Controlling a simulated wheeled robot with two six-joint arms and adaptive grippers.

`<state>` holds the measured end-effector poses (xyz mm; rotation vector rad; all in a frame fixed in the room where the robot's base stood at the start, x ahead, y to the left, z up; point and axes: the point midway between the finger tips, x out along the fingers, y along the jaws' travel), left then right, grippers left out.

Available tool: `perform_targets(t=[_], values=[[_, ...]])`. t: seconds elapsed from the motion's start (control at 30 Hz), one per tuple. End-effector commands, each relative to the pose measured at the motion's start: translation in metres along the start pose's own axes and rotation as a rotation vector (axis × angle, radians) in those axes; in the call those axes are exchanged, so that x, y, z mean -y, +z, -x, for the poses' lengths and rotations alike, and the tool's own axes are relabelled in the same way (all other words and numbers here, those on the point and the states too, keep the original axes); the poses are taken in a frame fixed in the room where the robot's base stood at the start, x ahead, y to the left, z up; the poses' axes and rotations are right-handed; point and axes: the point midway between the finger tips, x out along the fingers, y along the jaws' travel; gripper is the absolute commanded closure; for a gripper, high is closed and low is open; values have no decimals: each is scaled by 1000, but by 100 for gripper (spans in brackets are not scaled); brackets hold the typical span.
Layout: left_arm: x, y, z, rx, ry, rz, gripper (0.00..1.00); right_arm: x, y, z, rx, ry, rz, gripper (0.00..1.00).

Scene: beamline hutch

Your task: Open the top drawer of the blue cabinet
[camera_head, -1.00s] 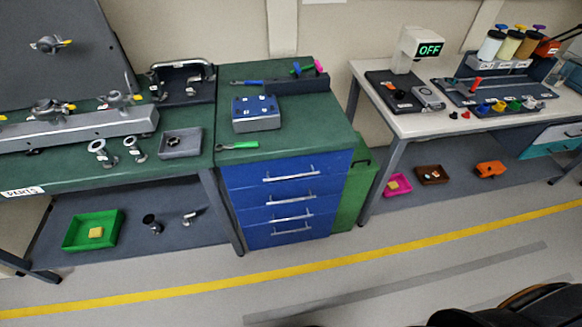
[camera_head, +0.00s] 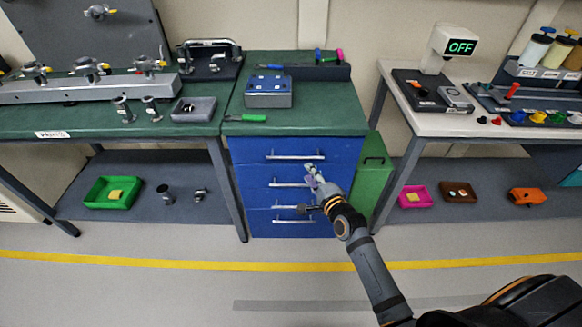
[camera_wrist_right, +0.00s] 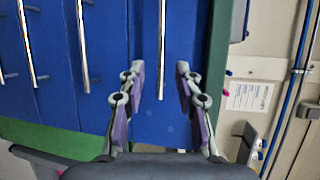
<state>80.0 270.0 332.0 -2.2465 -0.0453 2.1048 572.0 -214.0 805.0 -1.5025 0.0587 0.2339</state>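The blue cabinet (camera_head: 249,190) stands under the green worktop with its drawers shut. The top drawer's handle (camera_head: 295,155) is a horizontal silver bar, clear of my arm in the head view. My right gripper (camera_head: 312,175) is in front of the cabinet's right half, overlapping the second drawer's handle end (camera_head: 285,184). In the right wrist view, turned sideways, my open right gripper (camera_wrist_right: 160,84) has purple-padded fingers spread and empty. The top handle (camera_wrist_right: 162,40) runs down between the fingertips in that picture; no contact shows. My left gripper is out of view.
A grey box (camera_head: 268,92) and a green-handled tool (camera_head: 246,118) lie on the worktop. The floor in front is clear, with a yellow line (camera_head: 180,265).

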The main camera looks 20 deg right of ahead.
Motion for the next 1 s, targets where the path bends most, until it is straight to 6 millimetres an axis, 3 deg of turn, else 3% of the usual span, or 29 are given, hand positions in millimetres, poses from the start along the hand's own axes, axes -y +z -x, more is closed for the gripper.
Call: perform_targets(t=[0.13,0.27,0.6,0.8,1.0], values=[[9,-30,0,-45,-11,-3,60,4,0,-2,1,-7,-9,66],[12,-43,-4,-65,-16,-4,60,3,0,-18,1,-8,-9,66],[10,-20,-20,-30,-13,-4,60,2,0,-87,1,-7,-6,66],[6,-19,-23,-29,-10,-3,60,3,0,-104,1,-5,-5,66],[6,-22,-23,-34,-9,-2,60,4,0,-105,1,-4,-4,66]])
